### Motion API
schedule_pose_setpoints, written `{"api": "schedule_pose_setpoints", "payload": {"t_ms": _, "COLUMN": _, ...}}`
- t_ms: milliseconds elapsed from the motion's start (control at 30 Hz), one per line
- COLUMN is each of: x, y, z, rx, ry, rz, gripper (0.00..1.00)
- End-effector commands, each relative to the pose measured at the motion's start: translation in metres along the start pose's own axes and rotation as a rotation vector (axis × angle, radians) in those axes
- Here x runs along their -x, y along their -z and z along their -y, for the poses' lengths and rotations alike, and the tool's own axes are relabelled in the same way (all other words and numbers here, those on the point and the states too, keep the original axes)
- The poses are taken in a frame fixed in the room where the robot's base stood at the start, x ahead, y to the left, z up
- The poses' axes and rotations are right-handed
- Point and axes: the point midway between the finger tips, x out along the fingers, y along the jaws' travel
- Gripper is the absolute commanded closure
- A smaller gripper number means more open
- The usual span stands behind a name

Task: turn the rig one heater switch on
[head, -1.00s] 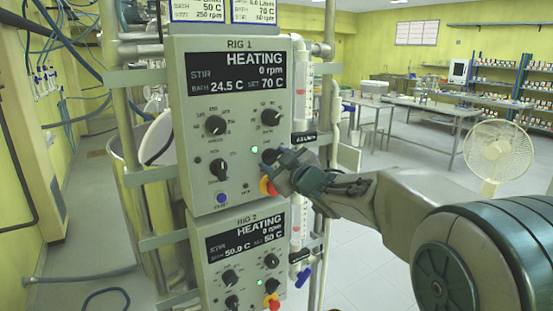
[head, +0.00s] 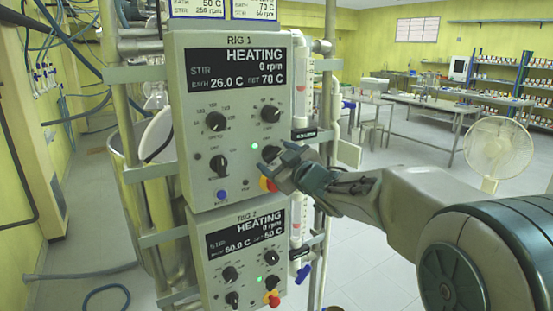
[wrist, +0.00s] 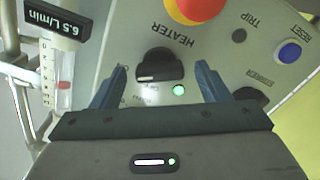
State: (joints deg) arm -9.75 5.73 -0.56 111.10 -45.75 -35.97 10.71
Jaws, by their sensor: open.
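The rig one panel (head: 228,120) reads HEATING, 0 rpm, bath 26.0 C, set 70 C, and a green lamp glows on it. In the wrist view the black heater knob (wrist: 160,66) sits between the red and yellow button and a lit green lamp (wrist: 179,90). The small lettering around the knob is too blurred to read. My gripper (head: 268,160) is open in front of the panel's lower right. In the wrist view its fingers stand apart on either side of the knob, with gaps on both sides.
The red and yellow button (wrist: 195,8) is close beside the knob. A flow tube (wrist: 62,70) marked 6.5 L/min stands by the panel. The rig two panel (head: 245,250) is just below. The floor to the right is open, with a white fan (head: 495,150).

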Motion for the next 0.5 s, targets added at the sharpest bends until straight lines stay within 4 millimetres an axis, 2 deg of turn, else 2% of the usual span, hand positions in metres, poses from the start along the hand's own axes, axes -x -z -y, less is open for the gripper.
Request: {"api": "schedule_pose_setpoints", "payload": {"t_ms": 500, "x": 0.094, "y": -0.001, "z": 0.000, "rx": 0.001, "ry": -0.003, "rz": 0.000, "gripper": 0.31}}
